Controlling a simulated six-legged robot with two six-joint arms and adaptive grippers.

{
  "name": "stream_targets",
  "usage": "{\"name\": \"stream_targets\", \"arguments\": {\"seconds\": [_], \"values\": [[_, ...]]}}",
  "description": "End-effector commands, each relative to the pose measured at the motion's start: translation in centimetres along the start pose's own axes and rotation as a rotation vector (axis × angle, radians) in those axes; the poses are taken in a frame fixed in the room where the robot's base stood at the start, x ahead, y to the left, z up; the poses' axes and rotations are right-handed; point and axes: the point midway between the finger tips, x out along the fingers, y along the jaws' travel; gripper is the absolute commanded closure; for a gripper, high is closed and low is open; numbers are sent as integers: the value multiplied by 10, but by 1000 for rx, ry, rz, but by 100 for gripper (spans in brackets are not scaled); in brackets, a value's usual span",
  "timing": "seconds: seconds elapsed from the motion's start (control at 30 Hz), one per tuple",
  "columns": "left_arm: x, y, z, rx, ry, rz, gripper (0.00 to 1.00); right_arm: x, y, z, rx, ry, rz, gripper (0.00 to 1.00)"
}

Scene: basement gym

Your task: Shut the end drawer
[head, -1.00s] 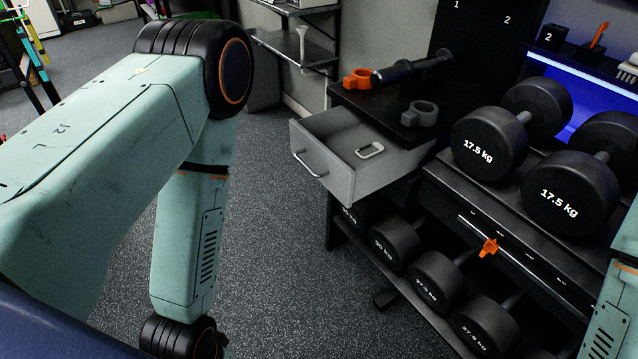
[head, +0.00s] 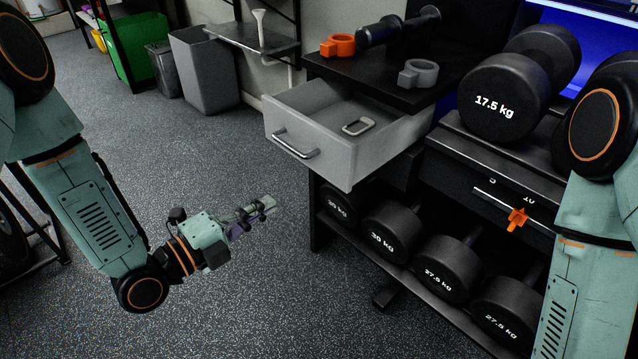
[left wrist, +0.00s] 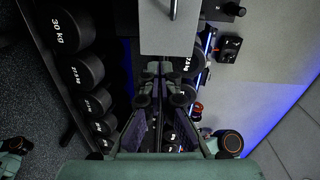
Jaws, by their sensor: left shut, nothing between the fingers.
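The end drawer (head: 345,155) is light grey and stands pulled out of the left end of the black rack, with a bar handle (head: 296,145) on its front. A pale ring-shaped item (head: 358,126) lies inside. My left gripper (head: 268,204) is shut and empty, in front of the drawer and lower in the picture, apart from it. In the left wrist view the drawer (left wrist: 168,35) is at the top, beyond the gripper's fingertips (left wrist: 160,68). My right arm shows at the right edge of the head view; its gripper is out of sight.
On the rack top (head: 375,88) are an orange clamp (head: 338,46), a grey clamp (head: 417,74) and a black dumbbell-like handle (head: 398,30). Several dumbbells (head: 393,235) fill the lower shelf. A grey bin (head: 203,70) stands behind. The floor left of the drawer is clear.

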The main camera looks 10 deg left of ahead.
Motion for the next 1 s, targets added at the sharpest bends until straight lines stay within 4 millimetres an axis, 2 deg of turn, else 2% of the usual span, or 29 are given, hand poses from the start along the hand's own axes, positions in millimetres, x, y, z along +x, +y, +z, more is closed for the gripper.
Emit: {"name": "stream_targets", "arguments": {"seconds": [0.27,0.57,1.0], "values": [[14,-6,-5,64,17,-39,100,8,0,0,1,0,0,60],[52,-7,-6,63,17,-39,100,23,0,0,0,0,0,60],[119,-9,-3,61,15,-37,100,44,0,0,0,0,0,60]]}}
